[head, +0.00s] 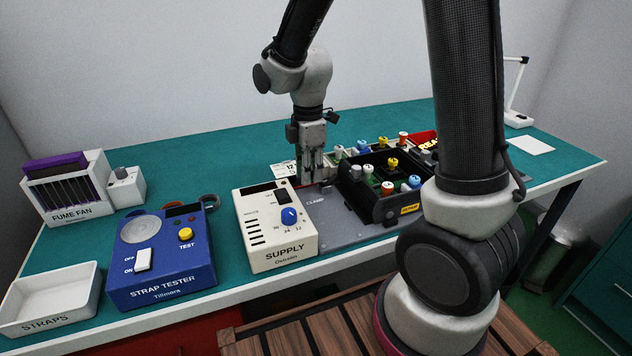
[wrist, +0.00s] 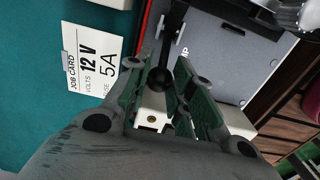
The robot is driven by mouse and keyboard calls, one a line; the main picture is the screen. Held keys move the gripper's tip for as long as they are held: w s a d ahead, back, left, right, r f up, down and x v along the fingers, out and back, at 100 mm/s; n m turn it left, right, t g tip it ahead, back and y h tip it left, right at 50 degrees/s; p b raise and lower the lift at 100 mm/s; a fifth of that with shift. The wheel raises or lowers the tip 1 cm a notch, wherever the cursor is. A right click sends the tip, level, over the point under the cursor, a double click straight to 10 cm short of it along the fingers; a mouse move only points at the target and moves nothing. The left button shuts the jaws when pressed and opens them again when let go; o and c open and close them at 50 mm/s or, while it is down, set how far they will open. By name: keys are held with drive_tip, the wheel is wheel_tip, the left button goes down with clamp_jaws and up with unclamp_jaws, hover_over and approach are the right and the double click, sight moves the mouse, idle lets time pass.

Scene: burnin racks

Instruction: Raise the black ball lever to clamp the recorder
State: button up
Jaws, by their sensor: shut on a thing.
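My gripper (head: 309,178) is low behind the supply box, at the back left corner of the grey clamp plate (head: 345,232). In the wrist view my gripper (wrist: 166,78) has its green-padded fingers on both sides of the black ball (wrist: 158,80) of the lever, shut on it. The lever's dark rod (wrist: 175,22) runs from the ball to the top of the wrist view. The fingers hide the ball in the head view. A black recorder (head: 377,203) with coloured posts sits on the plate, right of my gripper.
The cream supply box (head: 276,250) stands close in front of my gripper. A job card (wrist: 92,62) reading 12 V, 5A lies beside it. The blue strap tester (head: 160,265), straps tray (head: 48,300) and fume fan rack (head: 66,195) are to the left. Bare green bench lies behind.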

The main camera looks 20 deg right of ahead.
sight(327, 183)
drive_tip(key=shift+d+r, duration=0.35)
drive_tip(key=shift+d, duration=0.35)
drive_tip(key=shift+d+r, duration=0.3)
drive_tip(key=shift+d, duration=1.5)
drive_tip(key=o, duration=0.8)
drive_tip(key=shift+r, duration=0.1)
drive_tip(key=shift+r, duration=4.5)
